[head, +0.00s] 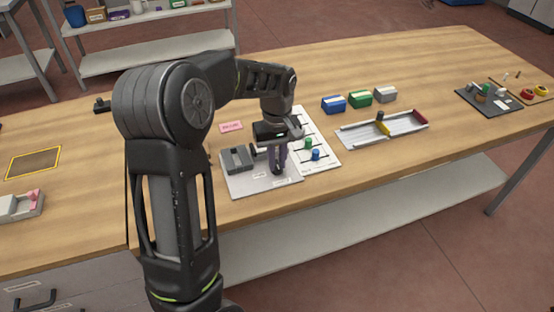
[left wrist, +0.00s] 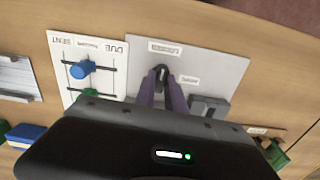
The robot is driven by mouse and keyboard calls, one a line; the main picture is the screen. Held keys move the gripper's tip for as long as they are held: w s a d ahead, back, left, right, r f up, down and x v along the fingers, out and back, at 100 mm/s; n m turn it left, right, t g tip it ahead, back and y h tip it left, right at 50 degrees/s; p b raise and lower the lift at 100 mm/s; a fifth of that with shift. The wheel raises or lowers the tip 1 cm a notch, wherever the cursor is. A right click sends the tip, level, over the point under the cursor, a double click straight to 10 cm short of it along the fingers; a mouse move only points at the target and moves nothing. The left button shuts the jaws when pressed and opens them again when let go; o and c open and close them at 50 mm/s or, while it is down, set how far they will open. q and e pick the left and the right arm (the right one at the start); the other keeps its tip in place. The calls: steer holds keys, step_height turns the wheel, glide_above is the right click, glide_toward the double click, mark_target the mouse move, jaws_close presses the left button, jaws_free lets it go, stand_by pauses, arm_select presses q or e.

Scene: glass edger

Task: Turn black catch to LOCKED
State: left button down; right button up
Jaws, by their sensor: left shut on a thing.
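The black catch (left wrist: 162,74) is on a light grey plate (left wrist: 215,60) and shows between the fingertips in the left wrist view. My left gripper (left wrist: 163,84) is shut on it from above; the fingers hide much of the catch, and I cannot tell its exact angle. One small label (left wrist: 165,47) lies above the catch in that view and another (left wrist: 188,80) to its right; their print is too small to read surely. In the head view my left gripper (head: 278,168) is over the front part of the plate (head: 240,186). My right gripper is not in view.
A grey block fixture (head: 237,158) stands on the same plate, left of the gripper. A white board (head: 318,142) with green and blue knobs adjoins it on the right. Blue, green and grey boxes (head: 359,98) and a railed tray (head: 385,132) stand further right.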

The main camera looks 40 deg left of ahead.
mark_target(277, 164)
arm_select(q)
steer(key=shift+n, duration=0.4)
steer(key=c, duration=1.4)
jaws_free()
step_height(277, 164, up, 8)
steer(key=shift+f, duration=0.1)
